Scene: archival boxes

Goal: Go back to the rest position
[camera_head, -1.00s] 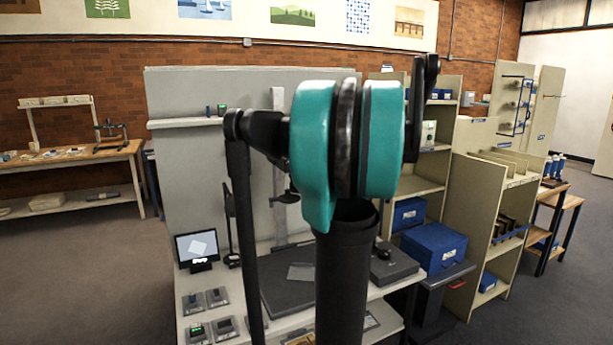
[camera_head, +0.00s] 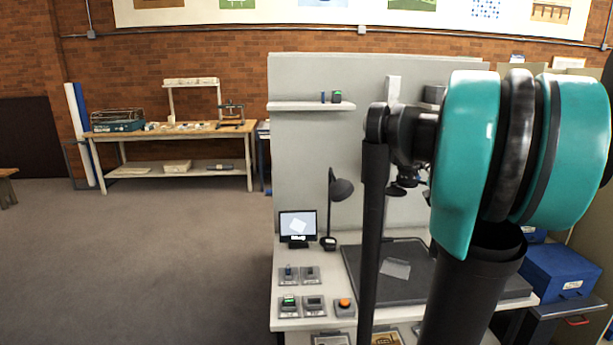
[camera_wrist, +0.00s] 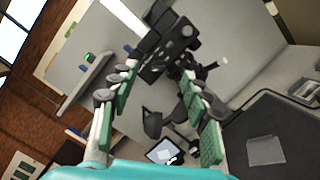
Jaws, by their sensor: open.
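My gripper (camera_wrist: 156,76) shows in the wrist view with its two green-padded fingers spread apart and nothing between them. It is tilted over the workstation, with the dark camera-like device (camera_wrist: 170,45) on its pale column beyond the fingertips. In the head view my teal and black arm fills the right side and the gripper cannot be made out. A grey sheet (camera_head: 396,268) lies on the dark mat (camera_head: 350,262) of the workstation; the sheet also shows in the wrist view (camera_wrist: 266,150).
The workstation has a small screen (camera_head: 298,225), a black lamp (camera_head: 341,190), several small devices and an orange button (camera_head: 344,303). A blue box (camera_head: 562,272) stands to its right. A wooden bench (camera_head: 165,130) stands at the back wall. The carpet (camera_head: 150,270) at left is clear.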

